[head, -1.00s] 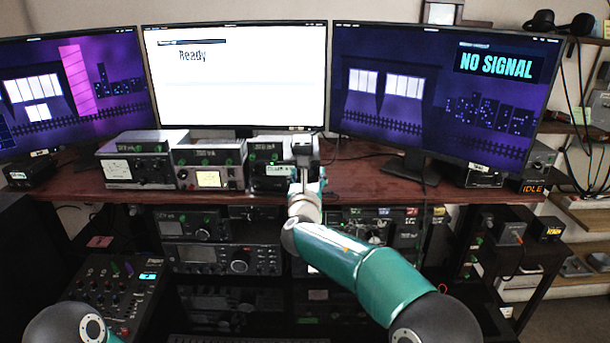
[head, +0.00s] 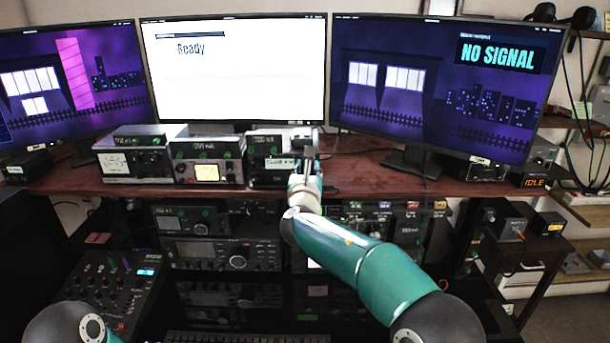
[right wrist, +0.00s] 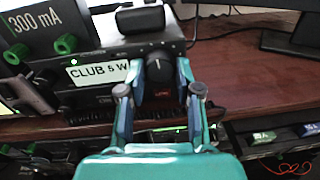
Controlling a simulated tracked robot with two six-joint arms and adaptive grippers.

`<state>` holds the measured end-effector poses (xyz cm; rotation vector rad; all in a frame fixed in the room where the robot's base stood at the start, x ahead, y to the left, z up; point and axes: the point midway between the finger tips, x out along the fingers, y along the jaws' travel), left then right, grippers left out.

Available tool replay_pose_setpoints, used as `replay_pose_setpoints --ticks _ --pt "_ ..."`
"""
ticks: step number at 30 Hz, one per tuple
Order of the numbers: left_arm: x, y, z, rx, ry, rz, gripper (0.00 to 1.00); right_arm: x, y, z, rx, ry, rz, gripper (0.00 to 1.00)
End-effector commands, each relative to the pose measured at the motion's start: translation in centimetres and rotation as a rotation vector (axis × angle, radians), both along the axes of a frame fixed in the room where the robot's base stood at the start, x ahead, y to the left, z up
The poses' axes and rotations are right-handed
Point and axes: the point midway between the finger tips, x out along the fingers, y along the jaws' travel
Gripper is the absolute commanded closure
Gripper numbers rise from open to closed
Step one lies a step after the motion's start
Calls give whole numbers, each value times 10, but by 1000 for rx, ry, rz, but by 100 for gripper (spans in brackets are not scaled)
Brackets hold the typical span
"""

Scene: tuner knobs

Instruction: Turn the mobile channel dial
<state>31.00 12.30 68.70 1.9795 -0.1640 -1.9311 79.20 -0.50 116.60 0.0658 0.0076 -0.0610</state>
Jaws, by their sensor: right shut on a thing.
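The black dial (right wrist: 159,69) is on the front right of a dark radio box with a white "CLUB 5 W" label (right wrist: 97,71) in the right wrist view. I take this dial for the mobile channel dial. My right gripper (right wrist: 160,82) has one finger on each side of it and is shut on it. In the head view my right gripper (head: 304,166) is at the right end of the dark box (head: 268,163), and the arm hides the dial there. My left gripper is not in view; only part of my left arm shows at the lower left.
A black block (right wrist: 141,18) lies on top of the box. A "300 mA" meter box (right wrist: 35,35) with green knobs stands just left. The desk (head: 365,170) to the right is mostly clear. Monitors stand behind, the middle one (head: 236,75) reading "Ready".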

Motion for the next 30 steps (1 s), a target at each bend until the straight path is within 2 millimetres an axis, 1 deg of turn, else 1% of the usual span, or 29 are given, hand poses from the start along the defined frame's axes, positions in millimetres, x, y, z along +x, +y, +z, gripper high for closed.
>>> replay_pose_setpoints --ticks 1,12,21,30 --pt "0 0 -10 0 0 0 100 0 1 -4 33 -3 1 100" --pt "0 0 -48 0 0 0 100 0 0 -4 362 -2 0 100" --pt "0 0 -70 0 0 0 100 0 0 -3 647 -1 -2 100" --pt "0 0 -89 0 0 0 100 0 -1 -2 932 -1 -4 100"
